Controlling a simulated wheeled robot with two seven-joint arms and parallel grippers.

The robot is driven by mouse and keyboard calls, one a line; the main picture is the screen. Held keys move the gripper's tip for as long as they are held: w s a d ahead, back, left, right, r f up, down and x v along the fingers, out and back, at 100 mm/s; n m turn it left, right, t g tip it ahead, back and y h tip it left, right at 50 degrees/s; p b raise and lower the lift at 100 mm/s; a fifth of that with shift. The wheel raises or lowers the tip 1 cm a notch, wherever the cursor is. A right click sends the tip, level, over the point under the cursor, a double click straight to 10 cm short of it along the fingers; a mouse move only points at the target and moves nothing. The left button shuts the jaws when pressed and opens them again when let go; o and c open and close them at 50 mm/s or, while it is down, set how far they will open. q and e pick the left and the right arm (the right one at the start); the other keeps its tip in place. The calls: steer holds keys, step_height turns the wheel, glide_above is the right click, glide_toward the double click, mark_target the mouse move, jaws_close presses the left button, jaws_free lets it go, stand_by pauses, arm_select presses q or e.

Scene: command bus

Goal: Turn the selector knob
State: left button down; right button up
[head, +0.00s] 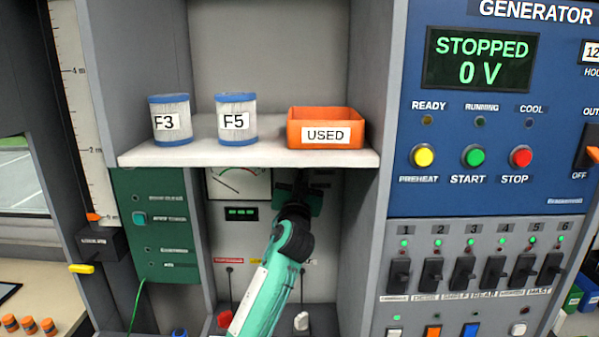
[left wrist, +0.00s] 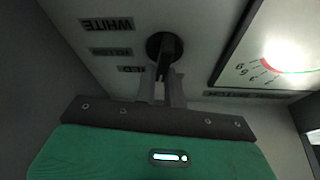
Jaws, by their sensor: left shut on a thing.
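The selector knob (left wrist: 165,45) is a dark round knob with a raised bar, on a pale panel in the left wrist view. Labels stand beside it; one reads WHITE (left wrist: 107,24), upside down in this view. My left gripper (left wrist: 163,78) is shut on the knob's bar, one finger on each side. In the head view my left gripper (head: 304,196) is at the panel under the shelf, and its fingers and the knob are mostly hidden by my arm and shadow. My right gripper is not in view.
A shelf (head: 250,156) just above my arm holds two canisters, F3 (head: 171,130) and F5 (head: 236,128), and an orange USED bin (head: 325,114). A meter (head: 240,184) is left of the knob. The generator panel (head: 480,200) is at right.

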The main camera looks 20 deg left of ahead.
arm_select(q)
steer(key=shift+w+d+f+m+g+h+p, duration=0.1)
steer(key=shift+f+m+g+h+p, duration=0.1)
steer(key=shift+m+h+p, duration=0.7)
steer(key=shift+s+d+f+m+g+h+p, duration=0.1)
steer(key=shift+f+m+h+p, duration=0.2)
steer(key=shift+m+p, duration=1.1)
steer(key=shift+w+f+m+g+h+p, duration=0.15)
steer(key=shift+m+h+p, duration=0.5)
steer(key=shift+m, duration=1.05)
steer(key=c, duration=1.5)
jaws_free()
steer(key=shift+r, duration=0.2)
steer(key=shift+a+r, duration=0.1)
steer(key=shift+r, duration=0.05)
